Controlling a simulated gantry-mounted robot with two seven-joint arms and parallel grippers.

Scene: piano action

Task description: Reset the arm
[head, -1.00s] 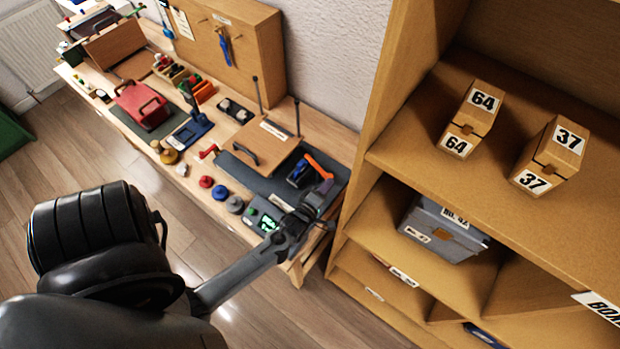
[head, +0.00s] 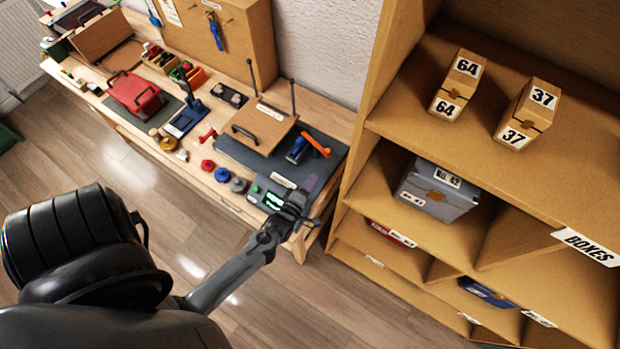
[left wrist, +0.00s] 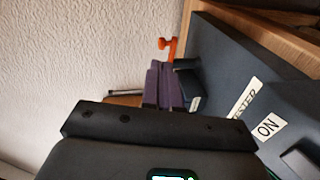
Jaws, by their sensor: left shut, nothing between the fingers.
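My left gripper (head: 310,184) is shut and empty above the front right corner of the workbench, at the dark mat's edge. An orange lever (head: 316,144) on a small blue and black device (head: 298,150) stands behind it on the mat, apart from the fingers in the head view. In the left wrist view my purple fingers (left wrist: 163,84) are together, and the orange lever (left wrist: 167,46) shows just beyond them. A dark panel there bears labels reading "TESTER" (left wrist: 243,98) and "ON" (left wrist: 268,127). My right gripper is not in view.
A box with a handle (head: 262,127) and upright rods stand behind on the mat. Red and blue round pieces (head: 222,174) lie left of my gripper. A wooden shelf unit (head: 400,122) with numbered boxes (head: 525,113) rises close on the right. The floor in front is clear.

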